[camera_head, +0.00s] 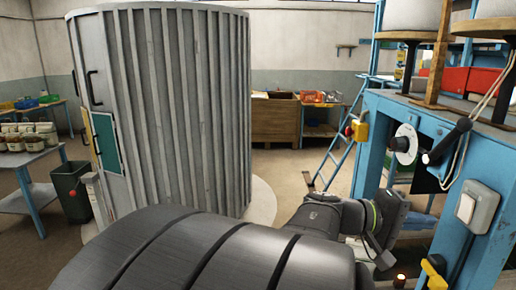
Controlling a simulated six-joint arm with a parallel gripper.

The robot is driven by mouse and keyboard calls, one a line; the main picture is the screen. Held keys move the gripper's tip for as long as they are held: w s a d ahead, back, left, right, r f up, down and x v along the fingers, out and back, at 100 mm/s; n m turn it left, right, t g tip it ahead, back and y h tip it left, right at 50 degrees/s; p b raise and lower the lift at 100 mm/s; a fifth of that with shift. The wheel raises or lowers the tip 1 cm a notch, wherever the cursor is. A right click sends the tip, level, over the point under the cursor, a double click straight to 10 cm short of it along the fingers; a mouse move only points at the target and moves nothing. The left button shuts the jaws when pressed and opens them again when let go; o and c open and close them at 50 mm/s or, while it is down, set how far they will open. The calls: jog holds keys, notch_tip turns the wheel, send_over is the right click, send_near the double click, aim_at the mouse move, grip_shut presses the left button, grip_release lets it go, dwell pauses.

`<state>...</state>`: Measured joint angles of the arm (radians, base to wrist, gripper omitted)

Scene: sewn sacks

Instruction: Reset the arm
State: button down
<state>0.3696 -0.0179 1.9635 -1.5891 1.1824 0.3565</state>
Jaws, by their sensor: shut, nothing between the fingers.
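My arm (215,250) stretches across the bottom of the head view, its thick dark link in front and its wrist (385,215) bent at the right. My gripper (384,261) shows small and dark below the wrist, close to the blue machine frame. It is shut with nothing in it. Its fingertips are small and partly hidden, and I cannot tell whether they touch anything. No sack is clearly visible.
A blue machine frame (426,115) with a dial (404,144) and switch box (478,207) stands close at right. A ribbed grey cylindrical cabinet (175,110) stands behind my arm. A bin (72,190) and jar table (40,190) are left. Open floor (285,170) lies mid-view.

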jog(key=shift+a+r, duration=0.55)
jog(key=shift+r, duration=0.3)
jog(key=shift+d, duration=0.1)
